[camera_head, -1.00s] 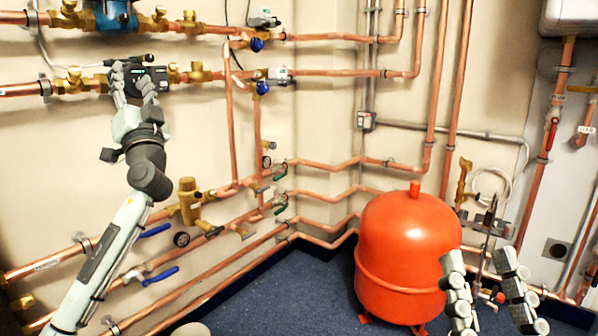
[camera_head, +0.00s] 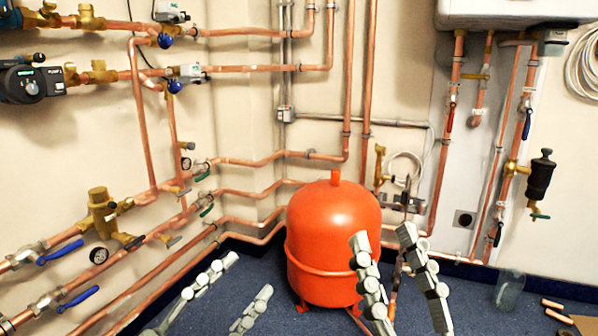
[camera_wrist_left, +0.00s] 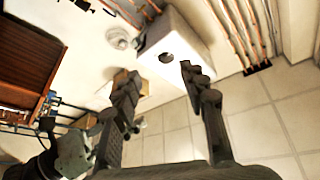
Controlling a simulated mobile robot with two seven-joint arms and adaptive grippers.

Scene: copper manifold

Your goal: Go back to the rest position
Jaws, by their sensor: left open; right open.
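My left gripper (camera_head: 250,273) is low in the head view, left of the red tank, with its two grey fingers apart and pointing up and right. In the left wrist view its dark fingers (camera_wrist_left: 157,75) are spread with nothing between them. My right gripper (camera_head: 384,236) is low in the head view, in front of the red tank's right side. Its fingers are apart and nothing shows between them. Both wrists are below the head view's lower edge.
The red tank (camera_head: 333,228) stands on the blue floor (camera_head: 240,262). Copper pipes with valves line the left wall. A black pump (camera_head: 32,82) sits at the left edge. A white boiler (camera_head: 510,10) hangs at upper right. Short copper pieces (camera_head: 553,304) lie at lower right.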

